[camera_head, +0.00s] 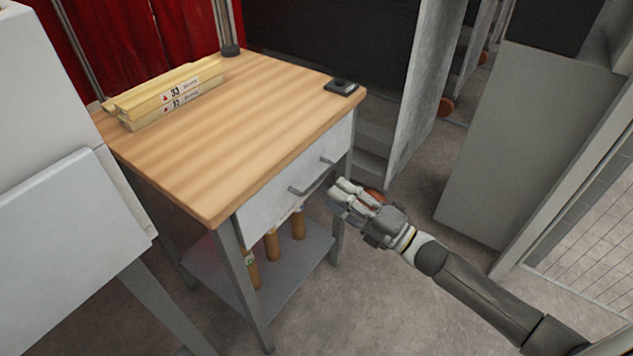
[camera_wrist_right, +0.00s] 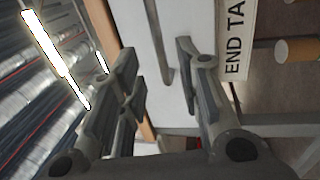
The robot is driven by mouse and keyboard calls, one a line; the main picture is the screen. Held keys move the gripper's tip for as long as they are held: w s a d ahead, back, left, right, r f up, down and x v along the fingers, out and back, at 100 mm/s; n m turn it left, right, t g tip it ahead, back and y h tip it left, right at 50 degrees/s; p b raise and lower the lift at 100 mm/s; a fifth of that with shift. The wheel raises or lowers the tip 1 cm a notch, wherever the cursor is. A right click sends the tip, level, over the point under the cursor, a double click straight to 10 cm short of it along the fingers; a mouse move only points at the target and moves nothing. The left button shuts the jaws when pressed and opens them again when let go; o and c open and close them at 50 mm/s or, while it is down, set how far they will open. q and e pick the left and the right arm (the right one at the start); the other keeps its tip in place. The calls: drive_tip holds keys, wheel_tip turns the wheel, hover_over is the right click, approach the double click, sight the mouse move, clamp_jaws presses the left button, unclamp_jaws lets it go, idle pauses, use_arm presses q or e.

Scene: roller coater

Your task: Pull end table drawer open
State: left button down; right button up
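The end table (camera_head: 240,115) has a striped wooden top and grey metal legs. Its pale grey drawer (camera_head: 267,199) faces right in the head view, and its front looks flush with the frame. A bar handle (camera_head: 308,183) sits on the drawer front. My right gripper (camera_head: 340,196) is just in front of the drawer, close to the handle. In the right wrist view, the fingers of my right gripper (camera_wrist_right: 160,75) are spread apart. The handle (camera_wrist_right: 164,50) shows in the gap between them, beyond the fingertips; contact is not visible. My left gripper is not in view.
Long yellow boxes (camera_head: 172,97) and a small black object (camera_head: 341,87) lie on the tabletop. A lower shelf (camera_head: 290,277) holds several brown cylinders. A white machine (camera_head: 70,220) stands close on the left. Grey panels (camera_head: 497,135) stand at right. Floor before the drawer is clear.

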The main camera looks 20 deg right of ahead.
sight(317, 180)
drive_tip(key=x, duration=0.6)
drive_tip(key=shift+w+a, duration=0.2)
drive_tip(key=shift+a, duration=0.05)
clamp_jaws()
